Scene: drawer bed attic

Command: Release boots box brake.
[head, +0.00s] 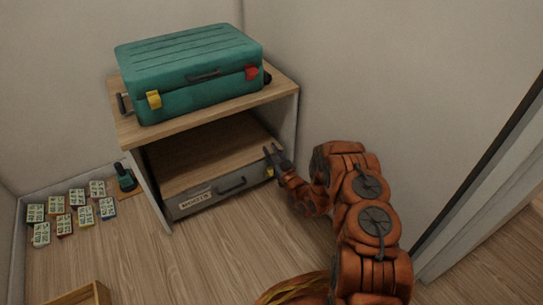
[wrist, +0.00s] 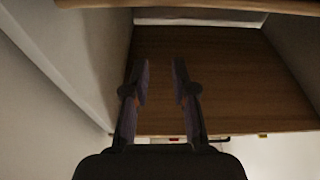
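The boots box (head: 205,199) is a grey box with a wooden top, low in the wooden stand. Its front has a pale label (head: 196,201), too small to read surely, and a dark handle (head: 231,186). A small yellow piece (head: 270,172) sits at its right front corner, partly behind my gripper; whether it is the brake I cannot tell. In the wrist view my gripper (wrist: 160,75) is open and empty, over a wooden board (wrist: 225,80). A red bit (wrist: 175,138) and a yellow bit (wrist: 262,135) show along its edge.
A teal suitcase (head: 190,75) with yellow and red latches lies on the stand (head: 285,90). Several small labelled blocks (head: 78,198) and a dark teal object (head: 125,178) are on the floor at left. A wooden crate (head: 85,295) is at the bottom left. The floor before the box is clear.

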